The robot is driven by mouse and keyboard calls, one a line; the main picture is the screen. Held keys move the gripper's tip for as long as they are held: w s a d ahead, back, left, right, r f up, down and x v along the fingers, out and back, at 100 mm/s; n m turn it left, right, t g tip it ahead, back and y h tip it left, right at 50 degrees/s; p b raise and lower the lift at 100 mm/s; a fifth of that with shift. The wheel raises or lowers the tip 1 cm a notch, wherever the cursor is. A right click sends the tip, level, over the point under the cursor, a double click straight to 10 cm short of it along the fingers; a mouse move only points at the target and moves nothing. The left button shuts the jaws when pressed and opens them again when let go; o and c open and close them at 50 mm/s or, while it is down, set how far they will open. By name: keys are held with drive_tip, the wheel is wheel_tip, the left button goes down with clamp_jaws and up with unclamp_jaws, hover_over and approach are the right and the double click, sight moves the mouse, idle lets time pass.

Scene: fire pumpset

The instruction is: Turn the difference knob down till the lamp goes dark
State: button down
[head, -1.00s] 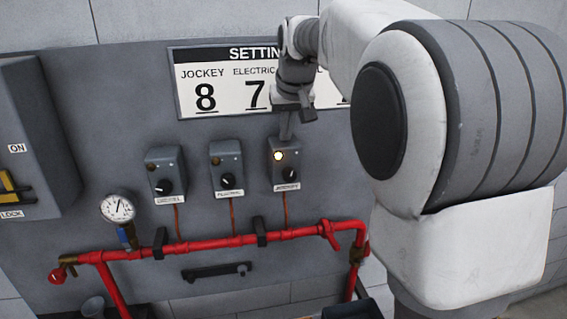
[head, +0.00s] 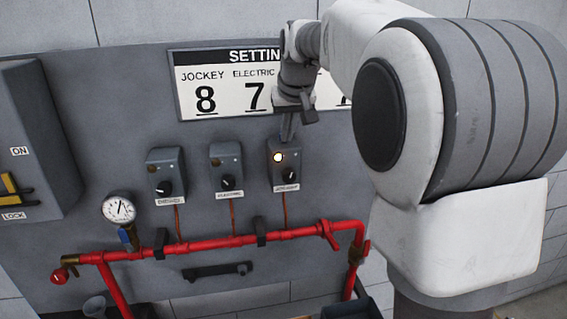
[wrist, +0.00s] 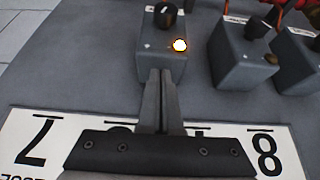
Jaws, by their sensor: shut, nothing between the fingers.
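The right-hand control box (head: 283,170) on the grey panel has a glowing lamp (head: 278,157) and a dark knob (head: 290,174) below it. Its label is too blurred to read surely. In the wrist view, seen upside down, the lit lamp (wrist: 180,45) and black knob (wrist: 165,15) lie beyond my fingertips. My gripper (head: 288,136) points down at the top edge of this box. Its fingers (wrist: 160,76) are together and empty, short of the knob and lamp. I cannot tell whether the tips touch the box.
Two similar boxes, the middle (head: 227,168) and left (head: 165,174), have unlit lamps. A settings board (head: 215,108) hangs above, partly hidden by my arm. Below run red pipes (head: 205,245) with a gauge (head: 118,209). A switch cabinet (head: 35,135) stands at left.

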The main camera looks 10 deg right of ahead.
drive_tip(key=shift+s+d, duration=0.15)
idle(0.5)
drive_tip(key=shift+s+r, duration=0.15)
drive_tip(key=shift+r, duration=0.1)
wheel_tip(320, 180, up, 6)
drive_tip(key=p, duration=0.4)
drive_tip(key=shift+f, duration=0.25)
